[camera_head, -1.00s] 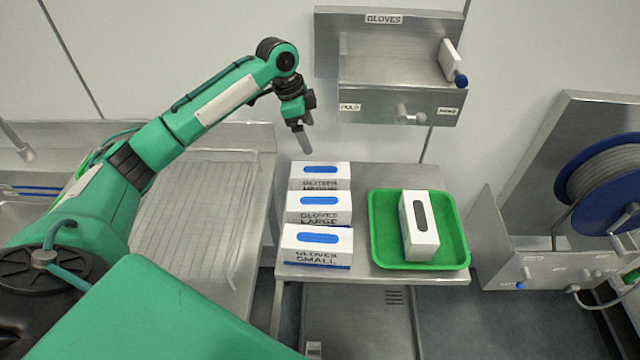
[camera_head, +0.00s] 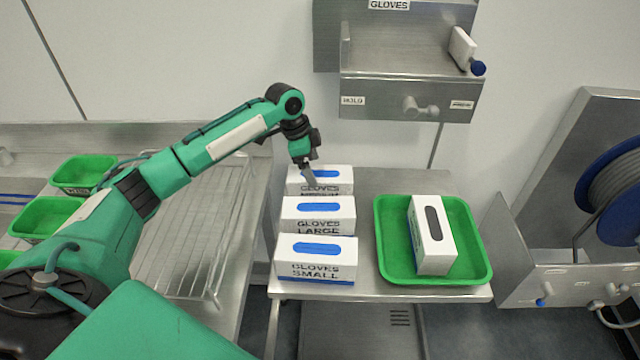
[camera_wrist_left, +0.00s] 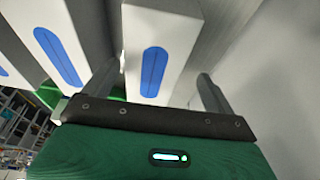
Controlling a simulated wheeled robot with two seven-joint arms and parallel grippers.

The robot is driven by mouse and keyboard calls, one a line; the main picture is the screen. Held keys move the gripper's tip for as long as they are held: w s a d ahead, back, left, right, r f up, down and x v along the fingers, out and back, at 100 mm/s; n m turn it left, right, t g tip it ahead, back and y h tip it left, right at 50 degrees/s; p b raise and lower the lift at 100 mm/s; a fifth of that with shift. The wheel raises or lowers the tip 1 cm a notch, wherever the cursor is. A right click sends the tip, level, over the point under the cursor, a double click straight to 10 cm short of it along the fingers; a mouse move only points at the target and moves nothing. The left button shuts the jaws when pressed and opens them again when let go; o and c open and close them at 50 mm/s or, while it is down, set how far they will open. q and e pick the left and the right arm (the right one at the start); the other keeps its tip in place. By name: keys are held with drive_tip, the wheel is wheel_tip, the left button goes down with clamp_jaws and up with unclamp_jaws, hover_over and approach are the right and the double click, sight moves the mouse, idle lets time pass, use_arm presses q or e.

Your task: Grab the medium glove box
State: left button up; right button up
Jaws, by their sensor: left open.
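The medium glove box (camera_head: 340,175), white with a blue slot on top, is the farthest of three boxes in a row on the steel table. Its front label is partly hidden behind the large box. My left gripper (camera_head: 308,180) is open and reaches down at this box from behind and above. In the left wrist view the open left gripper (camera_wrist_left: 157,92) has its two fingers apart, with a white box (camera_wrist_left: 162,25) with a blue slot in line with the gap between them. I cannot tell whether the fingers touch it. My right gripper is out of view.
The large box (camera_head: 340,207) and small box (camera_head: 340,272) stand in front of the medium one. A green tray (camera_head: 384,262) holding a white box (camera_head: 421,235) with a dark slot is to the right. A steel glove shelf (camera_head: 385,95) is on the wall above.

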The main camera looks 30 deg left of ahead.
sight(318, 174)
use_arm(q)
drive_tip(key=shift+w+d+f, duration=0.1)
drive_tip(key=shift+d+f, duration=0.15)
drive_tip(key=shift+f, duration=0.45)
drive_tip(key=f, duration=0.1)
drive_tip(key=d+f+p, duration=0.1)
drive_tip(key=d+f, duration=0.1)
drive_tip(key=shift+f+p, duration=0.3)
drive_tip(key=shift+f, duration=0.05)
drive_tip(key=shift+w+d+f, duration=0.1)
drive_tip(key=shift+w+f, duration=0.05)
drive_tip(key=shift+f, duration=0.45)
drive_tip(key=c, duration=1.3)
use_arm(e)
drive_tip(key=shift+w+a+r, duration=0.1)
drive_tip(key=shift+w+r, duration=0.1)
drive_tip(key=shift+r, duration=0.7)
